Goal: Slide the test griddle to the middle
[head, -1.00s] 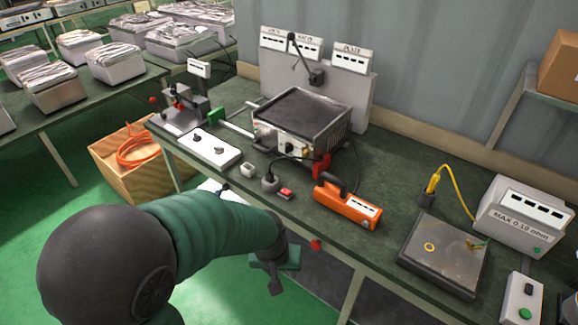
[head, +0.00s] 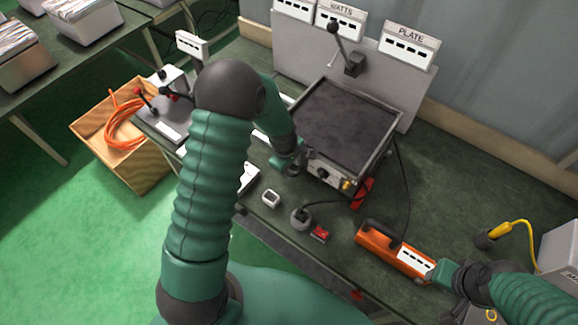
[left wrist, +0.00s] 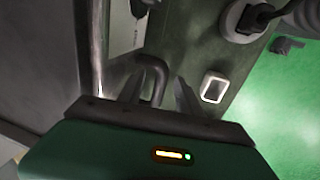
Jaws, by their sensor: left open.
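The test griddle (head: 347,126) is a square box with a dark flat top and a knobbed front panel. It stands on the green bench in front of the grey back panel. My left gripper (head: 287,163) is at the griddle's front left corner, its fingers small and partly hidden. In the left wrist view my left gripper (left wrist: 158,98) is open, and a bent metal bar (left wrist: 153,72) shows between its fingers; I cannot tell if they touch it. My right gripper (head: 447,274) is beside the orange tool; its jaws are unclear.
An orange handled tool (head: 396,252) lies at the front right. A grey socket (head: 301,217) with a black plug, a red switch (head: 320,233) and a small white box (head: 271,197) sit along the front edge. A black cable runs behind the orange tool. A wooden crate (head: 140,170) stands left.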

